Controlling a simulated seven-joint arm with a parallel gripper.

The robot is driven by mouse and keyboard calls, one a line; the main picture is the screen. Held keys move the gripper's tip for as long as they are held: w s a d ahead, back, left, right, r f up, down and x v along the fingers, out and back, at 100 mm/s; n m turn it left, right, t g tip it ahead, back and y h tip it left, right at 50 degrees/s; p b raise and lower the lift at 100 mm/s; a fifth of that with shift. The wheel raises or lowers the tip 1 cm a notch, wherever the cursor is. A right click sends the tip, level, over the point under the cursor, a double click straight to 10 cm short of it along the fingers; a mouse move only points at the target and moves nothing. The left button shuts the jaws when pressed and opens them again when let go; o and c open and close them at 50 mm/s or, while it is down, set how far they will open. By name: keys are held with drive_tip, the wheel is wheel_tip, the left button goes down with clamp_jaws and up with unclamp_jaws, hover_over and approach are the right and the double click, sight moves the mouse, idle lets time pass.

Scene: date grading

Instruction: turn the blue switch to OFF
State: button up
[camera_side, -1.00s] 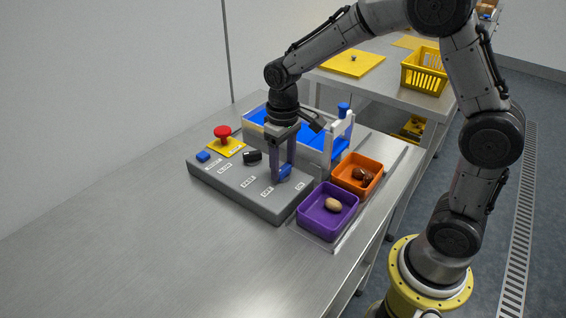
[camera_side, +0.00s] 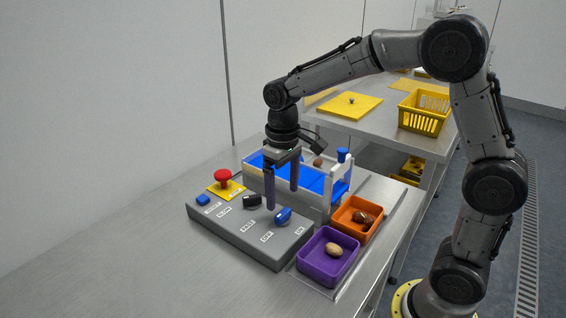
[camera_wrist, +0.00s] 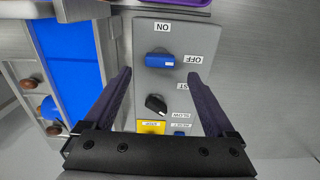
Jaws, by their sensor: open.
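The blue switch (camera_side: 283,215) is a knob on the grey control panel (camera_side: 240,233), at the end near the trays. In the wrist view the blue switch (camera_wrist: 159,61) lies sideways, its marked end toward the OFF label (camera_wrist: 194,59). The ON label (camera_wrist: 163,27) is off to its side, by the panel's end. My gripper (camera_side: 282,199) is open and empty, pointing down above the panel. In the wrist view its fingers (camera_wrist: 159,73) stand on either side of the switch and appear apart from it.
A black knob (camera_side: 252,201), a red button (camera_side: 222,176) and a blue button (camera_side: 203,199) share the panel. A blue-floored conveyor (camera_side: 318,181) stands behind. A purple tray (camera_side: 327,271) and an orange tray (camera_side: 341,222) sit to the right. The table's front left is clear.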

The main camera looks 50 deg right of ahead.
sight(283, 212)
wheel_tip(283, 212, up, 9)
drive_tip(key=shift+f, duration=0.15)
idle(0.4)
drive_tip(key=s+r+t, duration=0.2)
drive_tip(key=s, duration=0.6)
drive_tip(key=s+r+t, duration=0.2)
drive_tip(key=s+r, duration=0.1)
drive_tip(key=s, duration=0.5)
drive_tip(key=s+f+t, duration=0.1)
drive_tip(key=s+f, duration=0.4)
drive_tip(key=f, duration=0.2)
drive_tip(key=shift+d+t, duration=0.25)
drive_tip(key=shift+t, duration=0.05)
drive_tip(key=shift+c, duration=0.2)
